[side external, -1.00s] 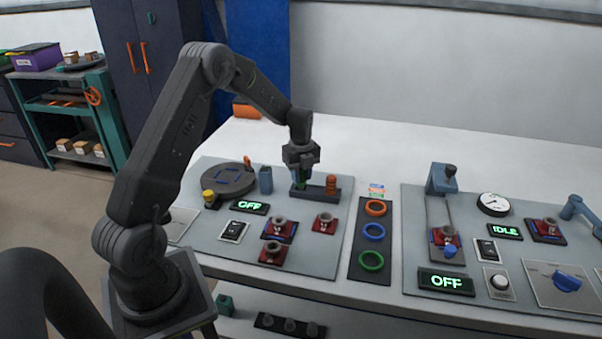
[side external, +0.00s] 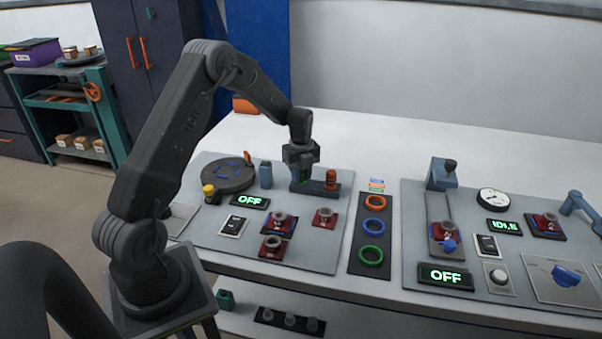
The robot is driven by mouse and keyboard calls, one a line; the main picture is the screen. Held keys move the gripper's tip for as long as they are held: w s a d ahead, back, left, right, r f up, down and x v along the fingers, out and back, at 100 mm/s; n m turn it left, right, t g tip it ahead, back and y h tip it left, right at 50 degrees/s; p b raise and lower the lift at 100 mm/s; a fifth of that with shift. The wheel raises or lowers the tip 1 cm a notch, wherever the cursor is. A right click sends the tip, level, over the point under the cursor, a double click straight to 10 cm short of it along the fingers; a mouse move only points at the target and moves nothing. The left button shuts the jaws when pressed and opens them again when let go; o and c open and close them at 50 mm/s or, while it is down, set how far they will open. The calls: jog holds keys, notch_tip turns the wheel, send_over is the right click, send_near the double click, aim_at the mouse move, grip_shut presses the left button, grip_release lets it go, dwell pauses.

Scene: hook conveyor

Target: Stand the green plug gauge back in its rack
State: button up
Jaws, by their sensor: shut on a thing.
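The rack (side external: 318,188) is a low dark block at the back of the left grey panel. My gripper (side external: 302,172) points straight down over the rack's left part and is shut on the green plug gauge (side external: 304,183). Only a small green bit of the gauge shows below the jaws, at the rack's top. The fingers hide the rest, so I cannot tell how deep it sits. A blue piece shows beside the fingers on the left.
A blue-grey holder (side external: 266,174) and a round dark turntable (side external: 228,176) stand left of the rack. Several red fixtures with grey parts (side external: 279,222) sit in front. A dark strip with coloured rings (side external: 374,230) lies to the right.

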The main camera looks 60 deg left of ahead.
jog(key=o, duration=1)
jog(key=shift+o, duration=0.4)
jog(key=o, duration=0.3)
jog(key=shift+r, duration=3.55)
